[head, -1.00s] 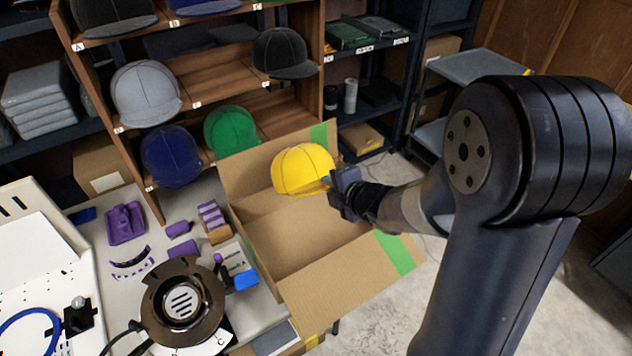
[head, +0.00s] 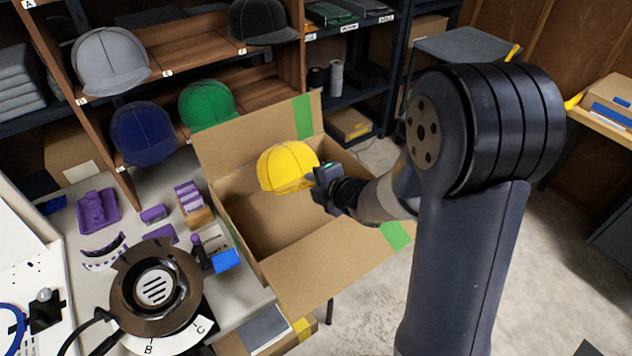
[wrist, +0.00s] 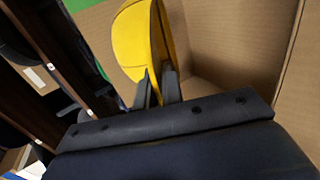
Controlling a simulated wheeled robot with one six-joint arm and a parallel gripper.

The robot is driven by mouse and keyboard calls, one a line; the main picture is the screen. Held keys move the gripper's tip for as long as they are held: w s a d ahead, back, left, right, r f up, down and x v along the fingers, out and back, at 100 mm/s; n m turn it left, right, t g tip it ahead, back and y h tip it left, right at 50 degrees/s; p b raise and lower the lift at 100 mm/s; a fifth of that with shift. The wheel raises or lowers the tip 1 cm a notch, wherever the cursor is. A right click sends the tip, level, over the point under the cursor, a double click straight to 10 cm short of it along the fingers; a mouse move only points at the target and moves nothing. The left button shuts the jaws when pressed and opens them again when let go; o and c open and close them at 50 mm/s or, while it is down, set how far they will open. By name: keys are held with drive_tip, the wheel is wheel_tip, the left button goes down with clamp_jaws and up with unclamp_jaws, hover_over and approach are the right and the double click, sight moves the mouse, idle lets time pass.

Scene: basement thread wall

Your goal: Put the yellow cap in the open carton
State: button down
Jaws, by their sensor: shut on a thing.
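The yellow cap (head: 285,168) is held over the open carton (head: 300,268) in the head view, at the height of its raised flaps or a little inside; the exact depth is hard to tell. My gripper (head: 322,182) is shut on the cap at its right side. In the wrist view the fingers (wrist: 158,90) pinch the yellow cap (wrist: 135,42), with the carton's cardboard wall (wrist: 235,45) behind it. The carton's flaps stand open, two with green tape, and its visible floor looks empty.
A wooden shelf left of and behind the carton holds a green cap (head: 208,105), a navy cap (head: 142,133), a grey cap (head: 110,60) and a black cap (head: 262,20). A cap press (head: 157,288) and purple parts crowd the table left of the carton.

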drive_tip(key=shift+w+a+f+b, duration=0.15)
drive_tip(key=shift+w+f+b, duration=0.05)
drive_tip(key=shift+f+b, duration=0.6)
drive_tip(key=shift+w+a+f+b, duration=0.1)
drive_tip(key=shift+w+f+b, duration=0.05)
drive_tip(key=shift+f+b, duration=0.6)
drive_tip(key=shift+w+a+f+b, duration=0.2)
drive_tip(key=shift+f+b, duration=0.45)
drive_tip(key=shift+f, duration=0.3)
drive_tip(key=c, duration=1.5)
unclamp_jaws()
drive_tip(key=p+v, duration=0.1)
drive_tip(key=v, duration=0.8)
drive_tip(key=shift+d+r, duration=0.1)
drive_tip(key=shift+r, duration=0.15)
drive_tip(key=shift+p+v, duration=0.35)
drive_tip(key=shift+v, duration=0.45)
drive_tip(key=shift+f, duration=0.2)
